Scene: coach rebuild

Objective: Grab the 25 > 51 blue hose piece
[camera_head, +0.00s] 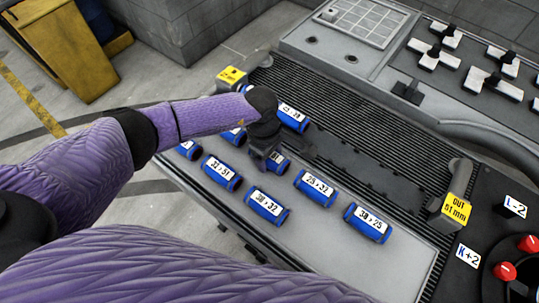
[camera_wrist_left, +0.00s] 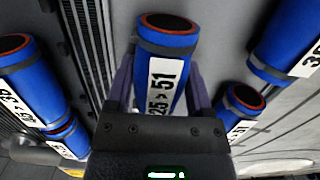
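The blue hose piece labelled 25 > 51 (camera_wrist_left: 167,62) lies between the two fingers of my left gripper (camera_wrist_left: 160,82) in the left wrist view. The fingers sit close along both its sides; I cannot tell whether they press on it. In the head view my left gripper (camera_head: 268,150) is over the bench among the hose pieces. It hides most of the 25 > 51 piece (camera_head: 279,161), whose label end shows beside the fingers. My right gripper is not in view.
Several other blue hose pieces lie close around, among them 22 > 51 (camera_head: 221,173), 30 > 32 (camera_head: 267,206), 25 > 32 (camera_head: 314,188) and 30 > 25 (camera_head: 367,222). A yellow OUT 51 mm tag (camera_head: 457,208) stands at the right. The bench's front right is bare.

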